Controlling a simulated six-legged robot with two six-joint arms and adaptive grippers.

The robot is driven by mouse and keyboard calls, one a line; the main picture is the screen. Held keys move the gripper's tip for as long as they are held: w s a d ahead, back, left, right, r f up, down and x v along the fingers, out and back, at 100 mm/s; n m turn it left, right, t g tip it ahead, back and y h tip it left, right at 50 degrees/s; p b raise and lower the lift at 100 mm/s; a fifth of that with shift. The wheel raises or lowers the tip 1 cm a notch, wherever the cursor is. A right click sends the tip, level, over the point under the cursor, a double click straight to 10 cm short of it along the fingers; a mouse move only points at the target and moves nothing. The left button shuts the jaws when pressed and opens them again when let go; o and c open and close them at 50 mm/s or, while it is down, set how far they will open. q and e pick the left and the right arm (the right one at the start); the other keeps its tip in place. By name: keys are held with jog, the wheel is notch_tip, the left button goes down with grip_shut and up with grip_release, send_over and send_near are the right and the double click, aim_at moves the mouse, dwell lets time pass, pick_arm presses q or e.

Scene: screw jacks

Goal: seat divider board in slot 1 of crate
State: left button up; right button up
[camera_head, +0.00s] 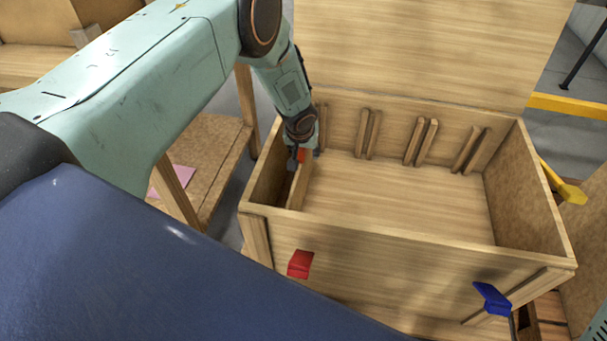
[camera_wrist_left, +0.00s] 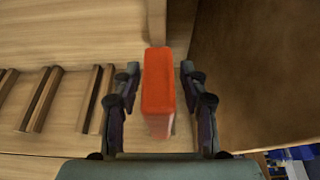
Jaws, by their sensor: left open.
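The wooden crate (camera_head: 380,235) stands open in the head view, with pairs of upright rails on its inner back wall. The divider board (camera_head: 301,188) stands upright inside, close to the left wall and roughly in line with the leftmost rails (camera_head: 323,125). Its far end and lower edge are hidden, so I cannot tell how deep it sits. My left gripper (camera_head: 303,156) is over the board's top. In the left wrist view its open fingers (camera_wrist_left: 161,76) stand either side of the board's red grip (camera_wrist_left: 159,85), with gaps visible. My right gripper is not in view.
The crate's raised lid (camera_head: 410,45) stands behind. The crate's middle and right are empty. A low wooden shelf (camera_head: 205,150) stands at the left.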

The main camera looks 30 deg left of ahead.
pick_arm(q)
jog(key=shift+c, duration=0.5)
grip_shut()
jog(key=shift+w, duration=0.1)
